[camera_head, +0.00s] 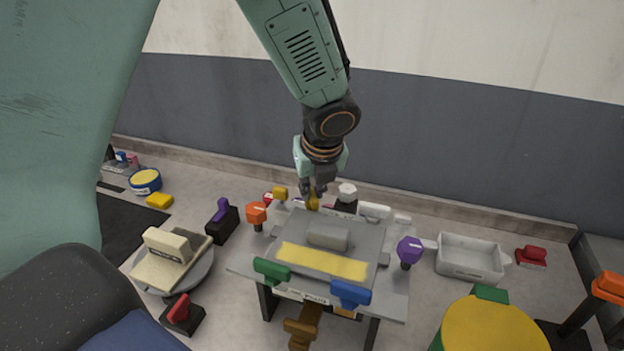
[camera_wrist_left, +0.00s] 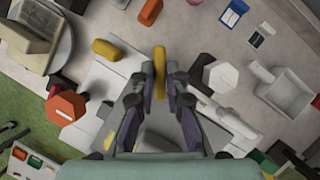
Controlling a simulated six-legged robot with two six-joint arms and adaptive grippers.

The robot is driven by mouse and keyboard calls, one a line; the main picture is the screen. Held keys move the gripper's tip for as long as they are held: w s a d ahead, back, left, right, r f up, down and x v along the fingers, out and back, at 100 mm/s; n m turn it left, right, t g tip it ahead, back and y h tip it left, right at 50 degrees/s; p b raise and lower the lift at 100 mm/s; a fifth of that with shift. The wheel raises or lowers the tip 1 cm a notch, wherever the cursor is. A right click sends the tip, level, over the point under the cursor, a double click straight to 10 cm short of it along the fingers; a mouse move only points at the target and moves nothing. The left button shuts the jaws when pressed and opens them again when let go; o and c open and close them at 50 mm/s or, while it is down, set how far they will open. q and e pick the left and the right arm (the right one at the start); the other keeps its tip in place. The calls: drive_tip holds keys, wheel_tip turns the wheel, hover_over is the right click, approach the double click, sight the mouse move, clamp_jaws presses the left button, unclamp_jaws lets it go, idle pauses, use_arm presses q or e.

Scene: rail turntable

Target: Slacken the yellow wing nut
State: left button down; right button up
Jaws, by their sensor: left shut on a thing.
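The yellow wing nut (camera_head: 313,201) is at the back edge of the grey table fixture (camera_head: 345,235). My left gripper (camera_head: 313,192) comes down on it from above. In the left wrist view my left gripper (camera_wrist_left: 160,85) is shut on the yellow wing nut (camera_wrist_left: 160,62), with a finger on each side of it. The lower part of the nut and what it sits on are hidden by the fingers. My right gripper is not in view.
An orange knob (camera_head: 256,212) and a purple knob (camera_head: 409,250) flank the fixture. A white hexagonal knob (camera_head: 347,191) stands close right of the gripper. Green (camera_head: 271,271) and blue (camera_head: 350,293) handles are at the front. A grey tray (camera_head: 469,260) lies right.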

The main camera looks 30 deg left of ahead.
use_arm(q)
drive_tip(key=n+g+p, duration=0.1)
drive_tip(key=n+p, duration=0.1)
drive_tip(key=n+g+p, duration=0.1)
drive_tip(key=n+p, duration=0.1)
drive_tip(key=n, duration=0.1)
drive_tip(key=shift+w+d+r+n+y+p, duration=0.1)
drive_tip(key=shift+w+r+n+y+p, duration=0.05)
drive_tip(key=shift+n+y+p, duration=0.2)
drive_tip(key=shift+w+n+g+p, duration=0.1)
drive_tip(key=shift+n+g+p, duration=0.4)
drive_tip(key=shift+n, duration=0.55)
drive_tip(key=shift+n+g+y+p, duration=0.3)
drive_tip(key=shift+n+p, duration=0.1)
drive_tip(key=shift+n, duration=0.7)
drive_tip(key=c, duration=1.4)
unclamp_jaws()
drive_tip(key=shift+o, duration=0.2)
drive_tip(key=v, duration=1.1)
drive_tip(key=shift+w+r, duration=0.15)
drive_tip(key=shift+r, duration=0.25)
